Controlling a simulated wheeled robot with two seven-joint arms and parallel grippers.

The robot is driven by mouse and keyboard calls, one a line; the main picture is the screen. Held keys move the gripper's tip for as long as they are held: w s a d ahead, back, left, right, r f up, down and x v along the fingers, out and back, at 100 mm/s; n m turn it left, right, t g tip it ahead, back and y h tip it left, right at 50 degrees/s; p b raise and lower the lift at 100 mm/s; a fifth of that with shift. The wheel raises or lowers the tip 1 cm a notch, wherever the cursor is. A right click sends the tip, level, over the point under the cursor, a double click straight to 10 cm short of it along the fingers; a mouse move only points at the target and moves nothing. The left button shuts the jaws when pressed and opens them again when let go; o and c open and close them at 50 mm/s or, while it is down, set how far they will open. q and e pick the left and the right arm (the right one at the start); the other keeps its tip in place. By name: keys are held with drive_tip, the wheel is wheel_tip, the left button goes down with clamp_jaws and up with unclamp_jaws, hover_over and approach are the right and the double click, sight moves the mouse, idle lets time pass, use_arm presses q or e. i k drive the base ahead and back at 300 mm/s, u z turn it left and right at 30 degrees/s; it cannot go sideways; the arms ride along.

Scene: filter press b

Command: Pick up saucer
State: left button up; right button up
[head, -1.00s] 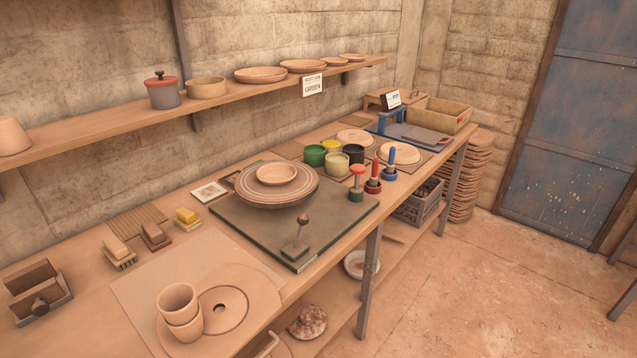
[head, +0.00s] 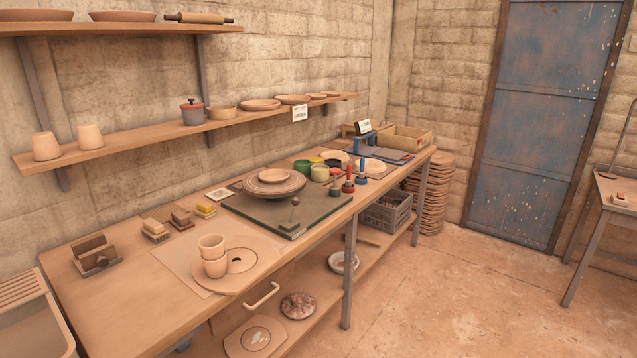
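Several shallow clay dishes could be the saucer; I cannot tell which one it is. A small clay dish (head: 274,175) sits on a round banded turntable (head: 250,189) on the workbench. Shallow dishes (head: 260,105) stand in a row on the wall shelf. A pale dish (head: 333,262) with something in it and a speckled reddish plate (head: 298,306) lie on the lower shelf under the bench. Neither of my grippers is in view.
The workbench (head: 110,302) also holds two stacked cups (head: 212,255) on a round board, coloured pots (head: 319,173) and upright tools. A grey crate (head: 387,213) is below. Open floor (head: 450,300) lies right of the bench. Another table (head: 617,190) stands far right.

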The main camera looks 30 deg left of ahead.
sight(269, 177)
drive_tip(key=z, duration=0.1)
drive_tip(key=i, duration=1.4)
drive_tip(key=u, duration=0.9)
drive_tip(key=i, duration=1.4)
drive_tip(key=u, duration=1.2)
